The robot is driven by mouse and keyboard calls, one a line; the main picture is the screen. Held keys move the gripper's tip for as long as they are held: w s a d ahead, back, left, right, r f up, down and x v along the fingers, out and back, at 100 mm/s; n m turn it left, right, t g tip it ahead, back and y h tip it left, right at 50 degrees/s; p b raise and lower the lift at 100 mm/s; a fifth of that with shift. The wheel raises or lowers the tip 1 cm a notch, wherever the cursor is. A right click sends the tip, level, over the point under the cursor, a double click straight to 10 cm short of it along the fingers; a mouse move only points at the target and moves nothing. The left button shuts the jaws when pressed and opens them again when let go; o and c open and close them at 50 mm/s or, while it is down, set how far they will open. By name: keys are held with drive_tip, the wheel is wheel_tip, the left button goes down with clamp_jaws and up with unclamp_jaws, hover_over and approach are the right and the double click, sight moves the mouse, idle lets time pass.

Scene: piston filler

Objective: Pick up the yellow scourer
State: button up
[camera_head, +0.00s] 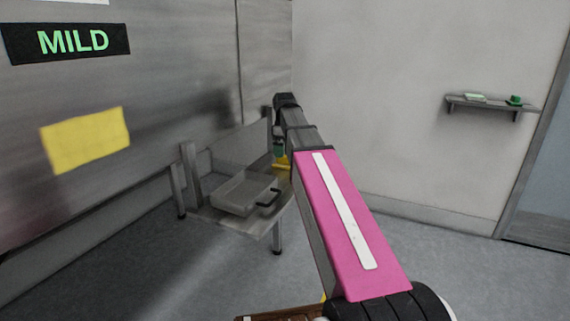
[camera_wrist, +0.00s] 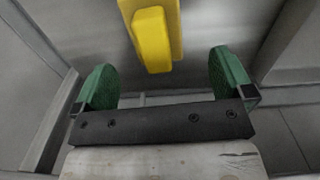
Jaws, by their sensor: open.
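The yellow scourer (camera_wrist: 152,38) shows in the wrist view at the top centre, a yellow block with a raised part. It lies ahead of and between the two green fingertips of my gripper (camera_wrist: 163,80), which are wide apart with nothing between them. In the head view a small yellow patch, likely the scourer (camera_head: 282,161), shows at the small table, mostly hidden by my pink arm. My gripper is also largely hidden there behind the arm. I cannot tell whether the fingers touch anything.
The small table (camera_head: 240,225) stands against the metal wall and carries a shallow tray (camera_head: 232,197) with a dark handle. A yellow sheet (camera_head: 86,140) is on the wall at left. A wall shelf (camera_head: 490,106) holds a green cup (camera_head: 515,100). The floor at right is clear.

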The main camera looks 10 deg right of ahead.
sight(284, 160)
drive_tip(key=shift+w+f, duration=0.15)
drive_tip(key=shift+f, duration=1.4)
drive_tip(key=shift+w+f, duration=0.15)
drive_tip(key=shift+f, duration=1.35)
drive_tip(key=c, duration=1)
